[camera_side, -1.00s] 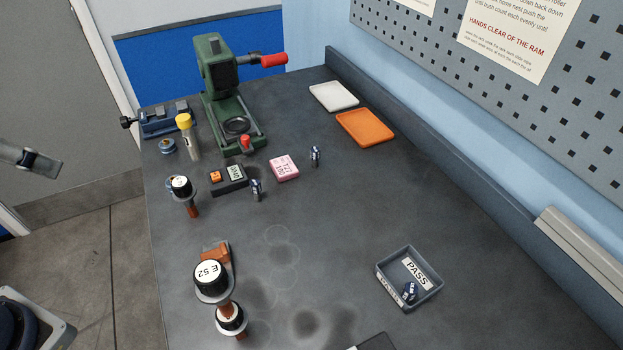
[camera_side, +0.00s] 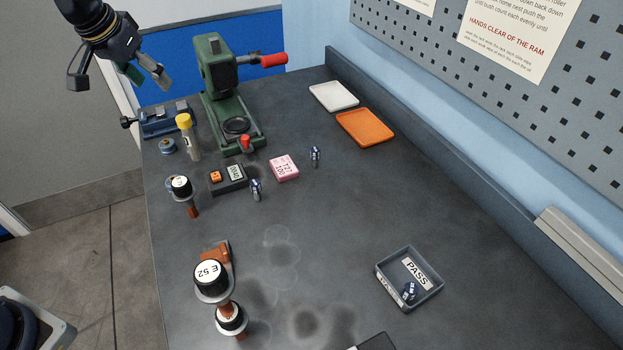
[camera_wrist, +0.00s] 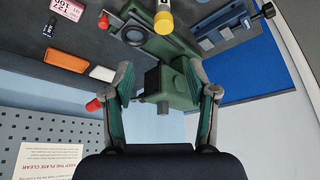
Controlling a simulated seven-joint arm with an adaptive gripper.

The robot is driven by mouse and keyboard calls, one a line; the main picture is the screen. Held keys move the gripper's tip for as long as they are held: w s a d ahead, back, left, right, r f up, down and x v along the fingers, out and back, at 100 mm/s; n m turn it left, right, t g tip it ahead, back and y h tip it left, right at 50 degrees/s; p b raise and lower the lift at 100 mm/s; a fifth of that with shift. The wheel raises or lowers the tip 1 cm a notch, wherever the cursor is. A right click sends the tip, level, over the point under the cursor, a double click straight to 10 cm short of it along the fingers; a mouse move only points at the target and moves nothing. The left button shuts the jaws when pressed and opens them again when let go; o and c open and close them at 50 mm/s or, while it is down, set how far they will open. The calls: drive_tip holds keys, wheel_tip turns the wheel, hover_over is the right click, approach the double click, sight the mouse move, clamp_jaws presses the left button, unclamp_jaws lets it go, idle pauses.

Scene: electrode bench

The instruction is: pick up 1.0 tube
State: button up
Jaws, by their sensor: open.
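A clear tube with a yellow cap (camera_side: 184,122) stands upright on the bench, left of the green press; no 1.0 mark can be read on it. Its yellow cap shows at the top of the wrist view (camera_wrist: 164,22). My gripper (camera_side: 146,76) is at the upper left in the side view, raised above the bench and apart from the tube. In the wrist view my gripper (camera_wrist: 168,82) has its fingers spread with nothing held between them.
The green press (camera_side: 215,75) with a red handle and a blue vise (camera_side: 165,122) stand near the tube. A dark counter box (camera_side: 228,178), pink block (camera_side: 284,167) and several black-topped pieces stand nearer. An orange tray (camera_side: 366,127) and PASS bin (camera_side: 432,292) lie right.

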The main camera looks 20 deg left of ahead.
sight(187, 131)
drive_tip(key=x, duration=0.6)
drive_tip(key=s+x, duration=0.1)
drive_tip(key=x, duration=1.1)
drive_tip(key=shift+s+a+f, duration=0.25)
drive_tip(key=shift+a+f, duration=0.1)
drive_tip(key=shift+f, duration=0.3)
clamp_jaws()
